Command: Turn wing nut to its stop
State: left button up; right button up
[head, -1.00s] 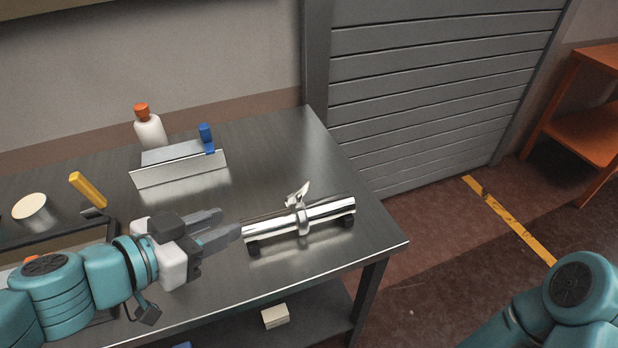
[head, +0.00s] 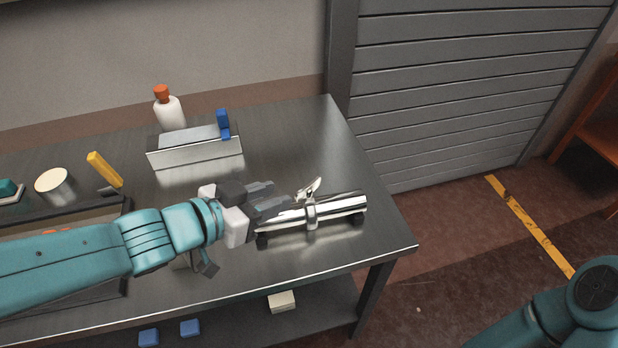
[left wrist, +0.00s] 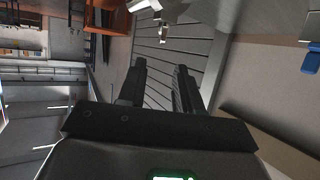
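A shiny wing nut (head: 308,190) stands up from a clamp band around a chrome pipe (head: 342,204). The pipe lies on dark supports near the right end of the metal bench. My left gripper (head: 273,199) is open and empty, just left of the wing nut, with its fingers pointing at it. A gap shows between fingertips and wing nut in the head view. In the left wrist view the two dark fingers (left wrist: 159,76) are apart, and shiny metal shows at the top beyond them. The gripper partly covers the pipe's left end. My right gripper is out of view.
A metal box (head: 195,150) with a blue-handled tool (head: 223,123) and a white bottle (head: 170,112) stand at the back of the bench (head: 290,140). A yellow-handled scraper (head: 104,168), a pale can (head: 53,185) and a dark tray lie left. The bench's right end is clear.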

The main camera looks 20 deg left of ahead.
aim_at(306, 185)
pick_arm(q)
jog(key=p+x, duration=0.3)
jog(key=x, duration=0.1)
jog(key=shift+w+d, duration=0.15)
jog(key=shift+d, duration=0.05)
jog(key=b+x, duration=0.1)
jog(key=x, duration=0.3)
jog(key=shift+w+f, duration=0.25)
jog(key=shift+w+d+f, duration=0.1)
jog(key=shift+w+d, duration=0.1)
jog(key=shift+w, duration=0.2)
grip_shut()
